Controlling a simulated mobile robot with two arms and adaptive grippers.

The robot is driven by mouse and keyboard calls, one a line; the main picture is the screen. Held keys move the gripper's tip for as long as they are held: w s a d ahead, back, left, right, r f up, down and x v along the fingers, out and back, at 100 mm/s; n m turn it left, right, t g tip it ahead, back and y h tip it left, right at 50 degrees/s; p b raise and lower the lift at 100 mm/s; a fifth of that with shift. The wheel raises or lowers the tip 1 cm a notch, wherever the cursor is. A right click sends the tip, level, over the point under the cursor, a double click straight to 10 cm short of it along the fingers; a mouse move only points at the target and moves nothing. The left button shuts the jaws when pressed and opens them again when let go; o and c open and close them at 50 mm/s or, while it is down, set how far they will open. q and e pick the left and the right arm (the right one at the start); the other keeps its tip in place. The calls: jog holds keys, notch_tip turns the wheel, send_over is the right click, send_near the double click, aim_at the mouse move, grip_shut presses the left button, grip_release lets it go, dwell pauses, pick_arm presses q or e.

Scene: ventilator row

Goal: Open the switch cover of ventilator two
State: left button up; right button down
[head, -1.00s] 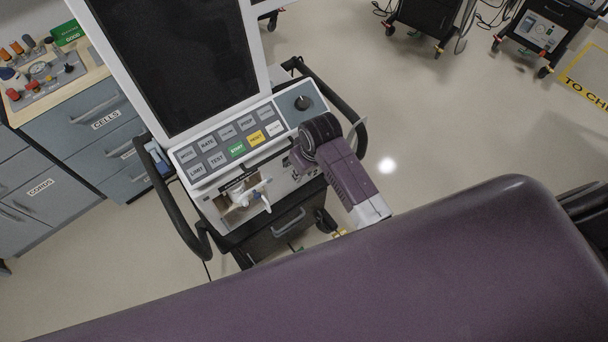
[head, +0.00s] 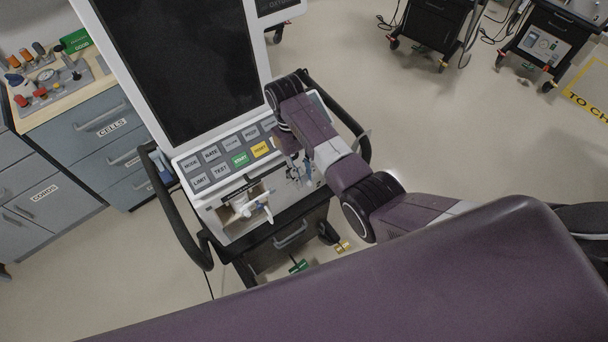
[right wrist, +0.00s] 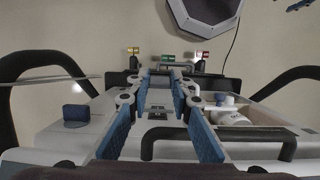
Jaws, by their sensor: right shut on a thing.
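The ventilator (head: 229,160) stands in front of me with a dark screen, a key panel and a lower front strip. My right gripper (head: 296,172) reaches down over the right part of the lower strip. In the right wrist view, the blue fingers of the right gripper (right wrist: 160,80) point away, their tips close together on a small part at the front strip. This part, which I take as the switch cover, is mostly hidden between the tips, so its angle cannot be told. My left gripper is out of view.
A white valve fitting (head: 246,207) sits in an opening left of the gripper. Black side handles (head: 177,212) curve around the cart. A drawer cabinet (head: 98,140) stands at left. Other carts (head: 432,30) stand at the back right, with open floor between.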

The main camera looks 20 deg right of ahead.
dwell(0.4)
jog(key=c, duration=1.7)
grip_release()
jog(key=shift+f, duration=0.1)
